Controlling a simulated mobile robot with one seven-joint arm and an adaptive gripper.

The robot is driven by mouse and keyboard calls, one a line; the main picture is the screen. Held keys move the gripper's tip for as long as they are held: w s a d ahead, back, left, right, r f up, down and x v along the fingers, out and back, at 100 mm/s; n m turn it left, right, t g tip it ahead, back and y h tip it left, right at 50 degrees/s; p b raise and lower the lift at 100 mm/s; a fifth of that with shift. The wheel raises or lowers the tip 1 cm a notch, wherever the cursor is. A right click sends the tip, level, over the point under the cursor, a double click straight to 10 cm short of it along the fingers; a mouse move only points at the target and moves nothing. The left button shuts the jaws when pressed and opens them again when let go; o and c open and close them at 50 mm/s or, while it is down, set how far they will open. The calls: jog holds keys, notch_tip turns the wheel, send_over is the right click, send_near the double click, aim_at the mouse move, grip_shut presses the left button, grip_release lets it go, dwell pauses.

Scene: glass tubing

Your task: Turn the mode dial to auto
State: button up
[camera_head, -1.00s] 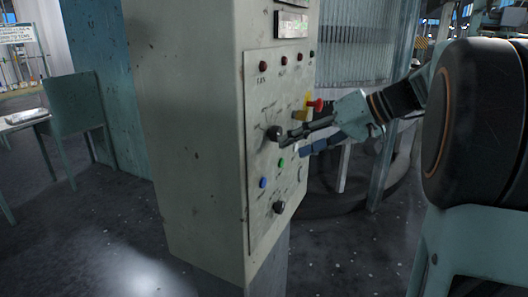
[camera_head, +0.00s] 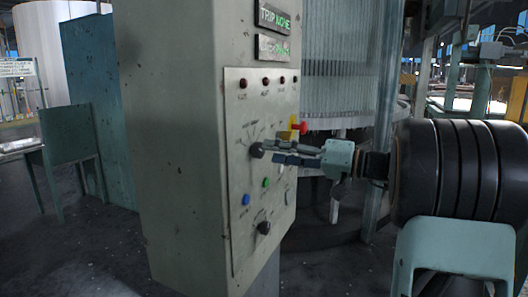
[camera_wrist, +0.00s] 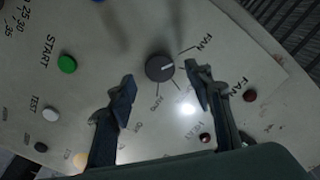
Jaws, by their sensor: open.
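The mode dial (camera_head: 257,150) is a dark round knob on the upper part of the control panel's face. In the wrist view the dial (camera_wrist: 160,67) has a pale pointer mark aimed to the right, on the side of the printed word FAN. Other words around it are small and partly unreadable. My gripper (camera_head: 272,153) is in front of the panel at the dial's height. In the wrist view my gripper (camera_wrist: 160,79) is open, with a finger on either side of the dial and gaps showing. I cannot tell how far the fingertips are from the panel.
A lower dark knob (camera_head: 264,228), a blue button (camera_head: 246,199) and a green button (camera_head: 265,182) are below the dial. A red knob (camera_head: 303,127) on yellow is close above my gripper. Red lamps (camera_head: 243,83) line the panel's top.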

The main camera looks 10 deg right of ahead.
aim_at(262, 150)
jog(key=shift+x, duration=2.05)
jog(key=shift+c, duration=0.6)
jog(key=c, duration=1)
